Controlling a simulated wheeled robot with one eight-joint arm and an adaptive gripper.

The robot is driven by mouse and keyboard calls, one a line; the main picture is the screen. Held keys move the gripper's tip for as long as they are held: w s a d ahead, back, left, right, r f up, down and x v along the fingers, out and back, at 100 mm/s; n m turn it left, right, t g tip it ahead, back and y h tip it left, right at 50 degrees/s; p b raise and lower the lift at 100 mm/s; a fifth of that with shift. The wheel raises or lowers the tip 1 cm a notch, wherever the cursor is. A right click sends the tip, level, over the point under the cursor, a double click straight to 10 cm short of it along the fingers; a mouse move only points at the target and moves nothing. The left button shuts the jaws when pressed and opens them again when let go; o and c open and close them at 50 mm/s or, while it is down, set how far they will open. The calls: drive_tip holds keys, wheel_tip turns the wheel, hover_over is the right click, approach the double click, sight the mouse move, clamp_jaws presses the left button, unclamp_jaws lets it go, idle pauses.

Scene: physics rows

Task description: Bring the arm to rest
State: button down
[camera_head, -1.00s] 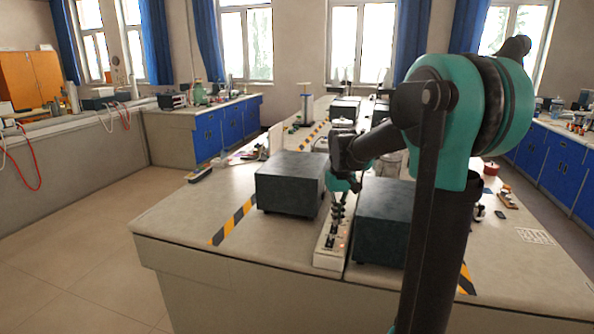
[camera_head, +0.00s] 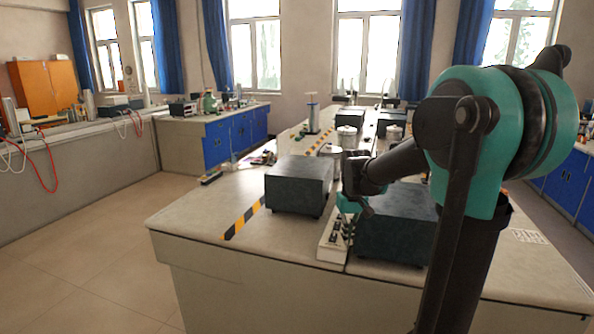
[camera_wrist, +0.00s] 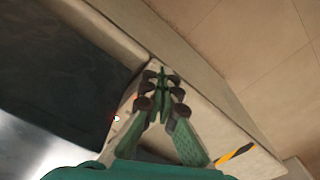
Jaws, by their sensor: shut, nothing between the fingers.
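My gripper (camera_head: 347,226) is over the bench in the head view, in front of my dark and teal arm. In the wrist view its green fingers with dark joints (camera_wrist: 163,82) come together at the tips, with nothing between them. A white power strip (camera_head: 331,246) lies on the bench below the gripper, between two dark boxes. Part of the strip is hidden behind the gripper. In the wrist view a small red light shows left of the fingers.
A dark box (camera_head: 300,184) stands left of the gripper and another dark box (camera_head: 395,240) stands close at its right, partly behind my arm. The bench (camera_head: 200,215) has bare room at the left, by the black and yellow tape (camera_head: 243,217). Metal pots (camera_head: 346,137) stand farther back.

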drive_tip(key=s+d+f+m+t, duration=0.1)
drive_tip(key=s+f, duration=0.5)
drive_tip(key=s, duration=0.3)
drive_tip(key=s+d+f+m+t, duration=0.1)
drive_tip(key=s+f, duration=0.4)
drive_tip(key=s, duration=0.5)
drive_tip(key=shift+d+f+t, duration=0.4)
drive_tip(key=shift+d+t, duration=0.25)
drive_tip(key=shift+t, duration=0.15)
